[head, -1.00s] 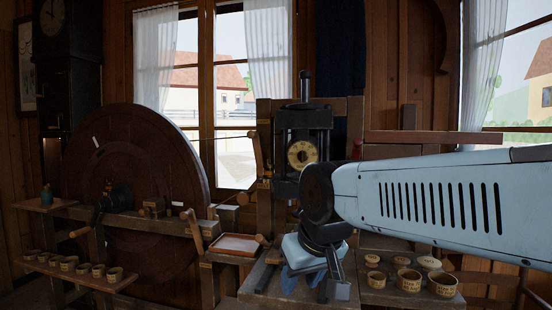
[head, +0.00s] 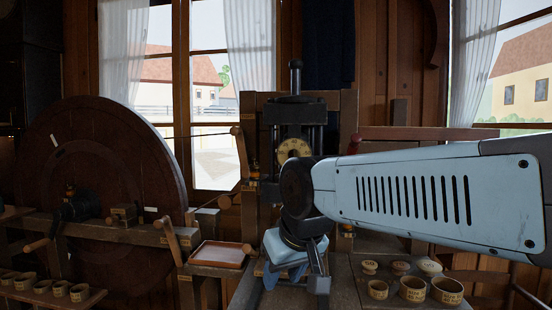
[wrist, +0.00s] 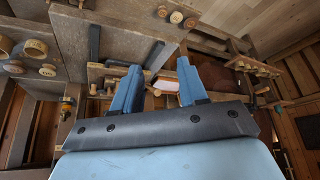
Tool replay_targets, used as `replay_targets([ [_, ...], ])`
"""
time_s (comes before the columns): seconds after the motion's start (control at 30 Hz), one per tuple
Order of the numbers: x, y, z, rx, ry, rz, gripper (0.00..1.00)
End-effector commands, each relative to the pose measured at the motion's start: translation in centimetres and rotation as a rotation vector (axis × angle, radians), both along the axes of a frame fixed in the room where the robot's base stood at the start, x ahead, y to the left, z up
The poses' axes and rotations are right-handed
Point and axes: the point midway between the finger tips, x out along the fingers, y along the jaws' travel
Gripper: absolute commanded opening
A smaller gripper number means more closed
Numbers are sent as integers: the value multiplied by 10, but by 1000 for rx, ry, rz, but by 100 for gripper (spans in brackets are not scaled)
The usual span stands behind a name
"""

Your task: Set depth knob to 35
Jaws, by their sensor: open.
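A round brass-coloured dial (head: 293,150) with dark markings sits on the front of the dark upright press (head: 296,113). My arm covers its lower right part, and its numbers are too small to read. I cannot tell whether this dial is the depth knob. My gripper (head: 283,276) points downward, below and in front of the press, apart from the dial. In the wrist view its two blue fingers stand apart with nothing held between them (wrist: 159,68). The dial cannot be made out in the wrist view.
A shallow tray (head: 219,263) lies left of my gripper. Small labelled wooden cups (head: 412,289) and round knobs (head: 370,267) stand on the bench at right. A large dark wheel (head: 135,150) with a crank stands at left. More cups (head: 56,289) line a low shelf.

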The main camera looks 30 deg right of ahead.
Motion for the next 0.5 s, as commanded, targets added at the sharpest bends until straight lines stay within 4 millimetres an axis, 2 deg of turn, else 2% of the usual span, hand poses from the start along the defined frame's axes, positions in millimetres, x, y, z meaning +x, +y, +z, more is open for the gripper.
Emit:
replay_targets([
  [0.07,0,0,0,0,0,0,44],
  [0.27,6,-8,1,-58,23,0,63],
  [0.4,21,-30,5,-217,76,1,74],
  [0.5,39,-52,14,-377,116,3,74],
])
